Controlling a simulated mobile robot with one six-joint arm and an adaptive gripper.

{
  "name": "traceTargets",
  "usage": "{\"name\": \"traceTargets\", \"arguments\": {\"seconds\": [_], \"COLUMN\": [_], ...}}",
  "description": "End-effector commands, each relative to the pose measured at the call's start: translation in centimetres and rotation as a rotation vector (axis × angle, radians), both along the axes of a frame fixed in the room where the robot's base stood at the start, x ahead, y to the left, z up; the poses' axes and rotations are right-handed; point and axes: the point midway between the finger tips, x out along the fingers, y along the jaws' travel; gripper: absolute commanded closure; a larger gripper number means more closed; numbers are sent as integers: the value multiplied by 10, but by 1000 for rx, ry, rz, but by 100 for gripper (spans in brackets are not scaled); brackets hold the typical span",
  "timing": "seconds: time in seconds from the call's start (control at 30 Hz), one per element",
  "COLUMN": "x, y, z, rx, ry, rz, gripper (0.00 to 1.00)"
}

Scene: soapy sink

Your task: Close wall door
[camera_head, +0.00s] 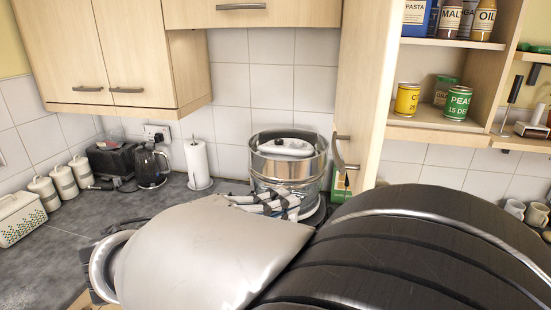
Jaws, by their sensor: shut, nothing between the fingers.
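The wall door (365,85) is a pale wood cabinet door that stands open, swung out from the wall cupboard (440,128). Its metal bar handle (340,155) is near the lower end of the door. The cupboard's shelves are exposed to the right of the door. My gripper (270,202), with black and white fingers, is below and to the left of the handle in the picture, apart from the door. Its fingers look closed and hold nothing. My large arm links hide part of it and much of the lower right.
A steel pot (289,165) stands on the worktop behind my gripper. A paper towel roll (196,163), a kettle (151,165) and a toaster (116,158) stand farther left. Tins (458,103) and jars (484,20) fill the open shelves. Closed wall cupboards (100,50) hang at left.

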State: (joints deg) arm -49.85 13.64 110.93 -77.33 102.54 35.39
Motion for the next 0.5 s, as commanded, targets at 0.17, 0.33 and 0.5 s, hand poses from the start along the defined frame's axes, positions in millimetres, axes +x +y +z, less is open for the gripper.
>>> {"name": "traceTargets", "arguments": {"seconds": [0.17,0.33,0.5], "x": [6,19,40], "y": [14,-8,-40], "z": [9,8,8], "rx": [-36,-36,-35], "ry": [-49,-47,-46], "rz": [31,25,24], "gripper": [100,100,100]}}
